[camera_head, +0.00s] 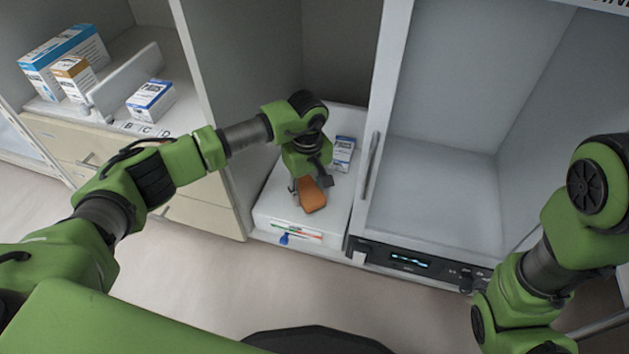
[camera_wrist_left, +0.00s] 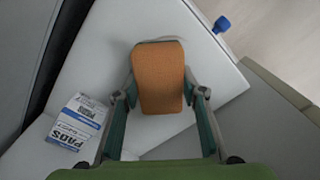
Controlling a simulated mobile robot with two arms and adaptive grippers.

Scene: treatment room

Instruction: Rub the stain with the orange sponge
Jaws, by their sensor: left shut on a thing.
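The orange sponge (camera_head: 313,197) is at the front part of a white surface (camera_head: 275,203) in the middle bay. My left gripper (camera_head: 309,186) reaches down over it and is shut on it. In the left wrist view the sponge (camera_wrist_left: 158,75) sits between the two fingers, its far end pointing away. I cannot tell whether it touches the surface. No stain shows clearly; a faint grey edge shows just past the sponge's far end, and the sponge hides what is under it. My right arm shows at the right, its gripper out of view.
A white and blue PADS box (camera_head: 343,152) lies behind the gripper on the same surface. A blue knob (camera_head: 284,239) sticks out at the front edge. A panel with a handle (camera_head: 371,165) stands close on the right, a cabinet wall on the left. Boxes stand on the left shelf.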

